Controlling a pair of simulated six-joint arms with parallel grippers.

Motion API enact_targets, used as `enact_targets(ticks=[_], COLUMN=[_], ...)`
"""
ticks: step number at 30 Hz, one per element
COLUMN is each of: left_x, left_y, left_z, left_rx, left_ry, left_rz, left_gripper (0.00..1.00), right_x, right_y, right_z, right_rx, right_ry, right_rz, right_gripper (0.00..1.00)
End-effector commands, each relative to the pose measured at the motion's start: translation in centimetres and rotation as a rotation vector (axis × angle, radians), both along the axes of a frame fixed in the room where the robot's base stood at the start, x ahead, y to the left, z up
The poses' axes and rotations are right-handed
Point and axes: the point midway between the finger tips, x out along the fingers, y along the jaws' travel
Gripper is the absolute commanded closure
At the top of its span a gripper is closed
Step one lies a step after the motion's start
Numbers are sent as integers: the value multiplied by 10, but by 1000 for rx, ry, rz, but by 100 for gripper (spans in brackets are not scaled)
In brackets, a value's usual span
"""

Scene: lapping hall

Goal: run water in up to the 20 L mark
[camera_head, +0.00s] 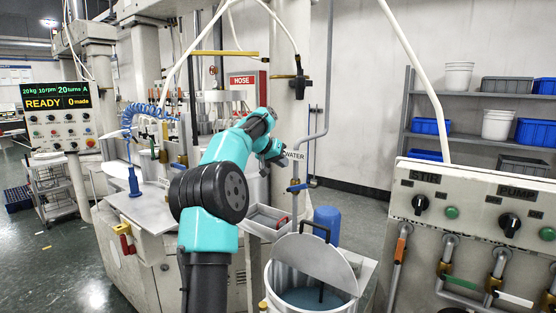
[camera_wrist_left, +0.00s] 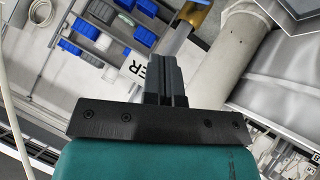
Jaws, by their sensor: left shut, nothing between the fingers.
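The water pipe (camera_head: 326,95) comes down to a brass valve with a blue handle (camera_head: 298,187) above the open tank (camera_head: 283,308). The tank holds grey-blue liquid (camera_head: 308,298), and a half-round lid (camera_head: 318,262) stands tilted over it. I cannot read any litre mark. My left gripper (camera_head: 281,158) is beside the pipe, near the WATER sign (camera_head: 295,155), and partly hidden by my arm. In the left wrist view its fingers (camera_wrist_left: 166,80) are shut and empty, with the brass valve (camera_wrist_left: 203,14) beyond them, apparently apart. My right gripper is out of view.
A blue cylinder (camera_head: 327,224) stands behind the tank, next to a grey tray (camera_head: 268,222). The STIR and PUMP panel (camera_head: 475,205) with hoses is at the right. Shelves with bins (camera_head: 480,95) are behind. A READY display (camera_head: 57,97) is at the left.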

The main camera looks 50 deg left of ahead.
Motion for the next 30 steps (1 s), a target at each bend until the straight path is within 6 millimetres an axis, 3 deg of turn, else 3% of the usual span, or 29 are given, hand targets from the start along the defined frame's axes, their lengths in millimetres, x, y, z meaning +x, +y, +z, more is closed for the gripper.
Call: enact_targets(ticks=[9,18,30], left_x=[43,45,45], left_y=[-6,-18,-21], left_z=[-37,-66,-72], left_rx=[-2,-2,-1], left_ry=[1,0,0], left_rz=[-2,0,-1], left_gripper=[100,100,100], right_x=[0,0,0], right_y=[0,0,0], right_z=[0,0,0], right_rx=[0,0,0], right_ry=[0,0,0], right_rz=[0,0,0], right_gripper=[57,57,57])
